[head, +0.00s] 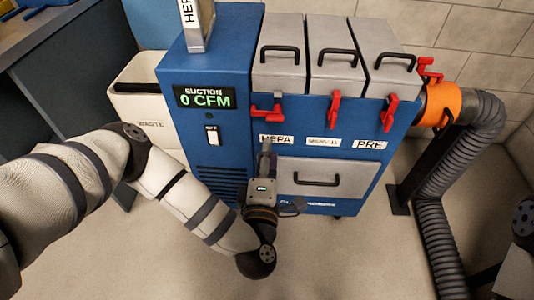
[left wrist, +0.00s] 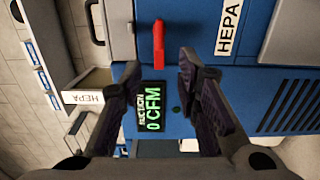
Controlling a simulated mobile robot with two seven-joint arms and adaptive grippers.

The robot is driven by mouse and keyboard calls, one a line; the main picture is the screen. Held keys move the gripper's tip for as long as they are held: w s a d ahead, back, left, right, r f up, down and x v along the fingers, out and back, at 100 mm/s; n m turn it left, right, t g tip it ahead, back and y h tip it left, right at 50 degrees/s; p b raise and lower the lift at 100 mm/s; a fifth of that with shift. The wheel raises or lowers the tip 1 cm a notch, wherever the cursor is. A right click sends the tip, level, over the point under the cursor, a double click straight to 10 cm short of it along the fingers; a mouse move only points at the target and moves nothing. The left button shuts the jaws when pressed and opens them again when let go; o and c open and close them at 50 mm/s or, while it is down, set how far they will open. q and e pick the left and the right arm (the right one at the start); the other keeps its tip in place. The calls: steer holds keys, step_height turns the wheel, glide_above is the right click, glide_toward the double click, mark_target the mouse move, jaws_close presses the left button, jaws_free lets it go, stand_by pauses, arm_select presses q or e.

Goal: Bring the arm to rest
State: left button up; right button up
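My left gripper (head: 265,152) is in front of the blue suction unit (head: 222,62), close to the HEPA label (head: 276,140). In the left wrist view its two fingers (left wrist: 160,78) are apart with nothing between them. Beyond them are a red latch (left wrist: 158,45), the HEPA label (left wrist: 229,28) and the display (left wrist: 150,108). The left arm (head: 195,207) reaches in from the left, bent low before the unit. The display (head: 205,97) reads 0 CFM, and the switch (head: 213,135) below it is marked OFF. My right gripper is not in view.
Three grey lids with black handles (head: 336,50) are down, with red latches (head: 334,108) along the front. A HEPA-labelled piece (head: 196,30) stands on the unit. A waste bin (head: 140,95) is left. An orange collar (head: 443,103) joins a grey hose (head: 432,190) at right.

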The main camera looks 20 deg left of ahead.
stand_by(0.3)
arm_select(q)
steer(key=s+d+f+m+g+h+p, duration=0.1)
steer(key=s+d+f+m+g+h, duration=0.2)
steer(key=d+m+h, duration=0.35)
steer(key=s+d+f+m+g+h+p, duration=0.1)
steer(key=s+d+f+m+g+h, duration=0.2)
steer(key=s, duration=0.5)
steer(key=s+f+m+g+p, duration=0.1)
steer(key=s+f+m+g, duration=0.35)
steer(key=s, duration=0.35)
steer(key=s+a+r+m+g+y+p, duration=0.1)
steer(key=s+a+m+g+y, duration=0.1)
steer(key=s+a, duration=0.6)
steer(key=s+a+r+m+g+y+p, duration=0.1)
steer(key=s+a+m+g, duration=0.4)
steer(key=s, duration=0.8)
steer(key=a+g+y, duration=0.1)
steer(key=a+g, duration=0.1)
steer(key=a, duration=0.2)
steer(key=shift+s+r, duration=0.3)
steer(key=shift+r, duration=0.05)
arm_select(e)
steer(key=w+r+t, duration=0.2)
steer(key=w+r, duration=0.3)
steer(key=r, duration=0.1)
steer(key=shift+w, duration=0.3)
arm_select(q)
steer(key=shift+d+y, duration=0.15)
steer(key=shift+y, duration=0.1)
